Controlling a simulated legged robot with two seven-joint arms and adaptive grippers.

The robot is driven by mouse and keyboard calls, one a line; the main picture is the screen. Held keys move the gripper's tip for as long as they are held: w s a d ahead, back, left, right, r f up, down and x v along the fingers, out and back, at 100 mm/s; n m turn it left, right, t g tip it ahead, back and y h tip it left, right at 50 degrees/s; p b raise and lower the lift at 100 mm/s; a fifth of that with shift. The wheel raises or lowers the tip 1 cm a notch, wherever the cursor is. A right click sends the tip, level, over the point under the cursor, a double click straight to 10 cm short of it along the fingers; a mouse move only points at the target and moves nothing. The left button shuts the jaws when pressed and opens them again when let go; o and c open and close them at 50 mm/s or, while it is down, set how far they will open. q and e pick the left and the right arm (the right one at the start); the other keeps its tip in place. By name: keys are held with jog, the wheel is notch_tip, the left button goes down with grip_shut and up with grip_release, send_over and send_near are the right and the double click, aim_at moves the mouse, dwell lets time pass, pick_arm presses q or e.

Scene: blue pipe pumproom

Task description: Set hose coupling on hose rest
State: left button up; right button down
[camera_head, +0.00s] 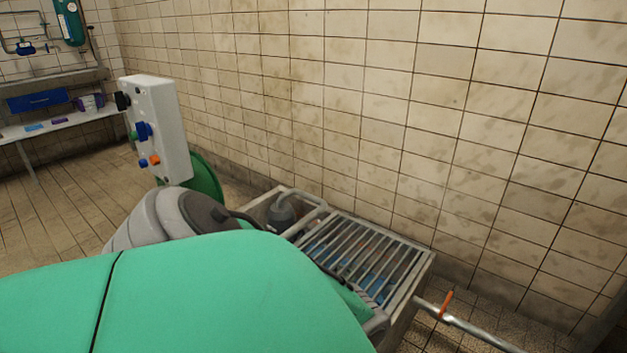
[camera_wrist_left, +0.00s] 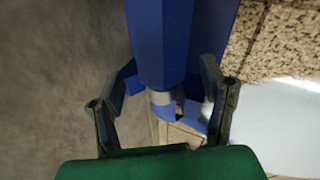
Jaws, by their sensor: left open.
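In the left wrist view my left gripper (camera_wrist_left: 166,78) is open, with one dark finger on each side of a blue faceted upright piece (camera_wrist_left: 160,40). A pale grey band (camera_wrist_left: 161,97) and a smaller blue part show below that piece. I cannot tell whether this is the hose coupling or whether the fingers touch it. In the head view my green arm covers the lower left and hides most of the gripper area beside the grated basin. I cannot make out the hose rest for sure. My right gripper is in neither view.
The basin's metal grating (camera_head: 362,252) has blue shapes beneath it. A grey curved pipe (camera_head: 297,200) enters its back corner. A metal pipe with an orange handle (camera_head: 446,303) runs out right. A white control box (camera_head: 157,128) stands left, and a tiled wall closes the back.

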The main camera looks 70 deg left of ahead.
pick_arm(q)
jog(key=v, duration=1.2)
jog(key=shift+f, duration=0.1)
